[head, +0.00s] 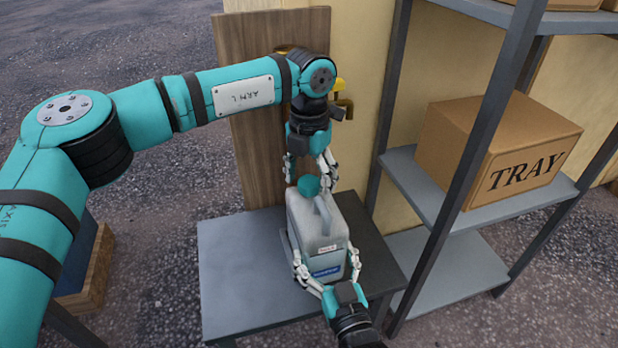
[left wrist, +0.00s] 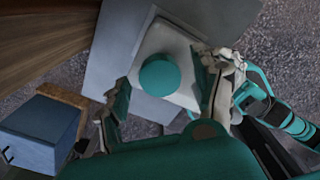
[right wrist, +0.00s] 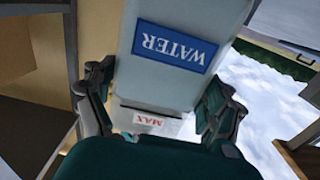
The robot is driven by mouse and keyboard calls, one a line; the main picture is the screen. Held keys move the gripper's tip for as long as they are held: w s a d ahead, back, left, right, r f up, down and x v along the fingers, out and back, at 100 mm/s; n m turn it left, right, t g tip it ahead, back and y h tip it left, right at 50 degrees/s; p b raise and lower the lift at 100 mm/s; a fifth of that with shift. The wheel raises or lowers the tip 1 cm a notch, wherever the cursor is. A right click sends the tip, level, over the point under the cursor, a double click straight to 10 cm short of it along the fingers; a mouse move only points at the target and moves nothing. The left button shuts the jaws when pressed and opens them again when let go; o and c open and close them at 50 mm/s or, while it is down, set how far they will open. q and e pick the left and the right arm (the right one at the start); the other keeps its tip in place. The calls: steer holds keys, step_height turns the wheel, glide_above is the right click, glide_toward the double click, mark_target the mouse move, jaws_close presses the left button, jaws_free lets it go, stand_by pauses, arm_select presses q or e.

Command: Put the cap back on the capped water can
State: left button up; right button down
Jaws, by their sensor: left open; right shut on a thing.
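The water can (head: 318,222) is a pale grey jug with a blue WATER label (right wrist: 175,46) and a small MAX label. It stands upright on the grey table. A teal round cap (head: 308,185) sits on top of the can at its far end; it also shows in the left wrist view (left wrist: 159,76). I cannot tell how tightly it sits. My left gripper (head: 310,178) is open just above the cap, with its fingers apart on either side. My right gripper (head: 328,275) is shut on the can's near lower part, one finger on each side.
The grey table (head: 238,270) is clear left of the can. A wooden board (head: 258,150) stands upright behind it. At right, a metal shelf (head: 415,185) holds a brown TRAY box (head: 470,140). A blue box (left wrist: 42,128) stands low at left.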

arm_select(q)
step_height(320, 180, up, 12)
stand_by(0.4)
arm_select(e)
jaws_free()
arm_select(q)
steer(key=shift+f, duration=0.1)
arm_select(e)
steer(key=v, duration=1.2)
